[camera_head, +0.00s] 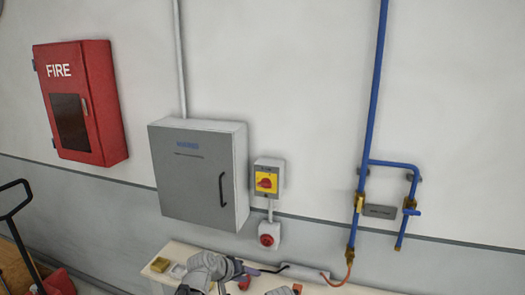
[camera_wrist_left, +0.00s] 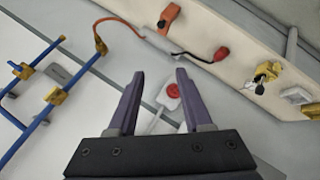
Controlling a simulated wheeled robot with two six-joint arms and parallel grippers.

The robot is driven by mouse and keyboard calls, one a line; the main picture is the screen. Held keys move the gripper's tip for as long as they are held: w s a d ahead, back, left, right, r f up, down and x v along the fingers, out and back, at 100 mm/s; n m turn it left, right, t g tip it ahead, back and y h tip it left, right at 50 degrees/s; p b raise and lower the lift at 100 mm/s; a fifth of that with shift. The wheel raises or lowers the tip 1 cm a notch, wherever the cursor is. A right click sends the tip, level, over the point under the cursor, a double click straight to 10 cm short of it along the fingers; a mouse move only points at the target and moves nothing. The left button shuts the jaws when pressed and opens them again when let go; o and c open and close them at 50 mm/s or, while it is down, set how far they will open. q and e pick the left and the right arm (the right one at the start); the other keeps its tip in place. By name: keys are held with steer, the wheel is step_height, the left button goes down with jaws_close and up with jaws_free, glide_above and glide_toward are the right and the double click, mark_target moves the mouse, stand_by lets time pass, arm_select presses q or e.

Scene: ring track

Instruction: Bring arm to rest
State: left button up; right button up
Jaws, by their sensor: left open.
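My left gripper (camera_head: 252,269) is low in the head view, over the pale shelf (camera_head: 385,291). In the left wrist view its two purple fingers (camera_wrist_left: 160,75) are apart, with nothing between the tips. Beyond the tips are the grey wall and a white box with a red button (camera_wrist_left: 172,90). Part of my left arm shows at the bottom of the head view and hides some of the shelf. I cannot make out my right gripper.
A grey cabinet (camera_head: 190,180), a red-yellow switch (camera_head: 267,182) and a red fire box (camera_head: 90,105) are on the wall. Blue pipes (camera_head: 370,110) run at right. The shelf (camera_wrist_left: 225,45) holds a grey cylinder (camera_wrist_left: 160,42), an orange piece (camera_wrist_left: 169,17) and yellow items (camera_wrist_left: 266,71).

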arm_select(q)
steer(key=s+a+f+m+g+y, duration=0.1)
steer(key=s+a+f+g+y, duration=0.2)
steer(key=s+a, duration=0.4)
steer(key=s+a+f+m+g+y, duration=0.1)
steer(key=s+a+f+g+y, duration=0.15)
steer(key=s+a, duration=0.45)
steer(key=s+d+f+m+y+b, duration=0.1)
steer(key=s+d+f+b, duration=0.3)
steer(key=d+f+b, duration=0.2)
steer(key=s+d+f+m+g+y+b, duration=0.1)
steer(key=s+d+f+m+b, duration=0.1)
steer(key=s+d+f+b, duration=0.2)
step_height(320, 180, down, 3)
steer(key=d+b, duration=0.2)
steer(key=shift+s+d+r, duration=0.2)
steer(key=shift+s+d, duration=0.1)
steer(key=shift+d, duration=0.05)
steer(key=shift+c, duration=0.2)
